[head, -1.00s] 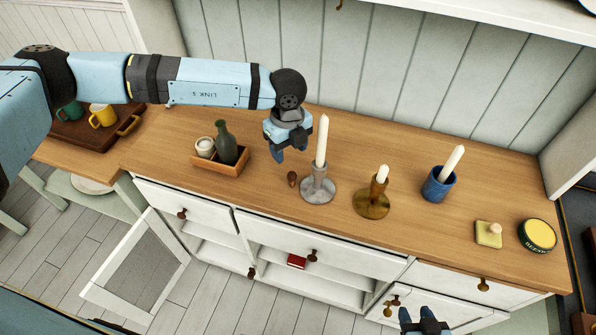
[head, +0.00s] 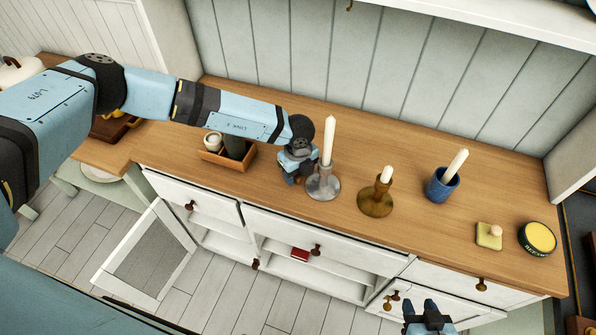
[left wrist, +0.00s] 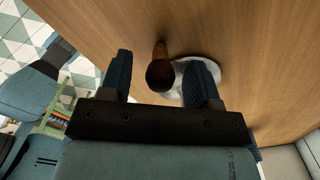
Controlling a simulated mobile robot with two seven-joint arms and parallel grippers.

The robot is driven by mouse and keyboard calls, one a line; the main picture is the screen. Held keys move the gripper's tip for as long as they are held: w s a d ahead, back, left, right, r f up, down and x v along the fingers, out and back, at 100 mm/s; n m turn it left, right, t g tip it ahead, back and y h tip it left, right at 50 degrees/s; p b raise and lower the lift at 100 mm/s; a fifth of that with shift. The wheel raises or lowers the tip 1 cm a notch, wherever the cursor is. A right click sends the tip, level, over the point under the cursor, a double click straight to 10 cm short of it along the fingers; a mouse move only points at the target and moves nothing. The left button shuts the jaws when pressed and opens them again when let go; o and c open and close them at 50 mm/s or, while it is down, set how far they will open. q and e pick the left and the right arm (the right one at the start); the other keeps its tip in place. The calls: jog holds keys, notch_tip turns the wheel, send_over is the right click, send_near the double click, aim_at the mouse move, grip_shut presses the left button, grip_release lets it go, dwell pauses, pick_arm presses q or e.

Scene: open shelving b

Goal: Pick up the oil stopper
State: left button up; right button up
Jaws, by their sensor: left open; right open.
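The oil stopper (left wrist: 160,68), a small dark brown piece, stands on the wooden counter in the left wrist view. My left gripper (left wrist: 163,62) is open, with one finger on each side of the stopper and no clear contact. In the head view my left gripper (head: 291,181) is low over the counter beside the silver candle holder and hides the stopper. The dark green oil bottle (head: 234,147) stands in a wooden tray, partly hidden by my left arm. My right gripper (head: 430,309) is open and empty at the bottom edge.
The silver candle holder (head: 322,184) with a tall white candle is close right of my left gripper; its base (left wrist: 211,72) lies behind one finger in the wrist view. A brass holder (head: 376,199) and blue cup (head: 441,187) stand farther right. A cabinet door (head: 146,256) hangs open below.

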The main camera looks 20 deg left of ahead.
pick_arm(q)
jog(key=shift+f, duration=0.7)
jog(key=c, duration=1)
pick_arm(e)
jog(key=shift+r, duration=0.1)
pick_arm(q)
jog(key=shift+r, duration=0.1)
